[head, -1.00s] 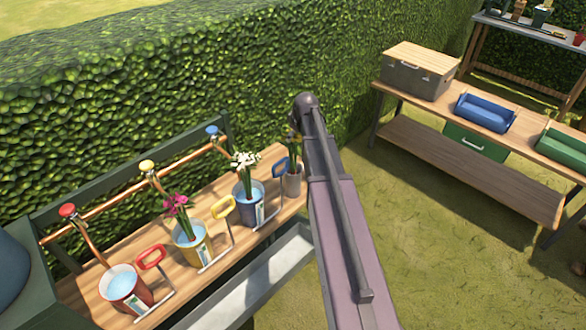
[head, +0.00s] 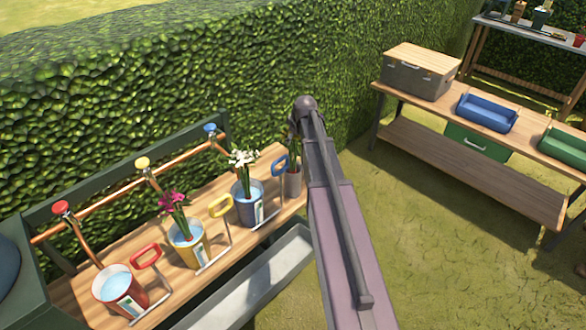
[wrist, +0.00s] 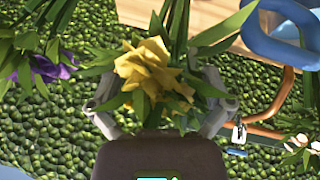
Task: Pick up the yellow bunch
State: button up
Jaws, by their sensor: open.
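The yellow bunch (wrist: 155,72), with long green leaves, fills the middle of the wrist view. My gripper (wrist: 160,92) is open, with one finger on each side of the bunch. Leaves overlap the fingers, and I cannot tell whether either finger touches the stems. In the head view, my arm hides the gripper and the yellow blooms.
A purple bloom (wrist: 50,70) is at the wrist view's left. Along the bench stand a red bucket (head: 120,298), a yellow bucket (head: 190,254) with magenta flowers, and a blue bucket (head: 248,212) with white flowers. Copper pipes and taps run behind, before the hedge (head: 230,70).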

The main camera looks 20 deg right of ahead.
jog(key=shift+w+f+b, duration=0.35)
jog(key=shift+f+b, duration=0.05)
jog(key=shift+f, duration=0.25)
jog(key=c, duration=1)
